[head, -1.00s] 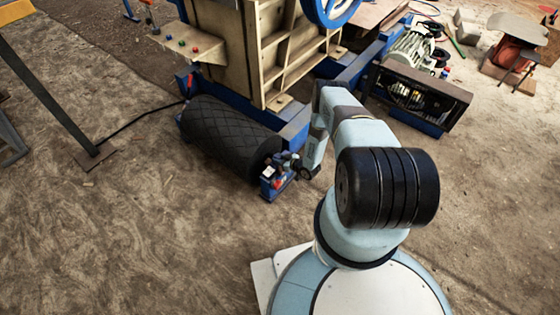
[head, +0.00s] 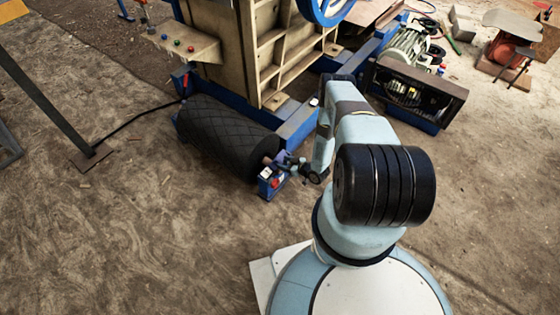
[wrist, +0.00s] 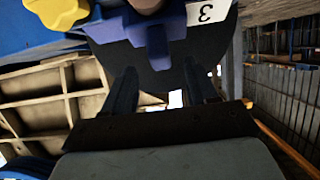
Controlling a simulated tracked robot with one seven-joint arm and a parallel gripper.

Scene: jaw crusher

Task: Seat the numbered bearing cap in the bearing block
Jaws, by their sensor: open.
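In the wrist view, a blue-purple bearing cap (wrist: 190,38) with a white tag (wrist: 207,12) reading 3 is at the top centre. It sits around or against a rounded shaft end (wrist: 146,4); how fully it is seated I cannot tell. My gripper (wrist: 162,78) is open, its two dark fingers apart just short of the cap, with nothing held between them. In the head view, the blue bearing block (head: 270,184) stands at the near end of the black roller. My gripper (head: 288,163) is small and partly dark beside it; the cap is hard to make out there.
The black ribbed roller (head: 220,135) lies left of my arm. The crusher's tan ribbed body (head: 235,45) and blue frame (head: 300,128) stand behind. A motor housing (head: 415,92) is at right. A yellow knob (wrist: 60,10) shows beside the cap. The floor at front left is clear.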

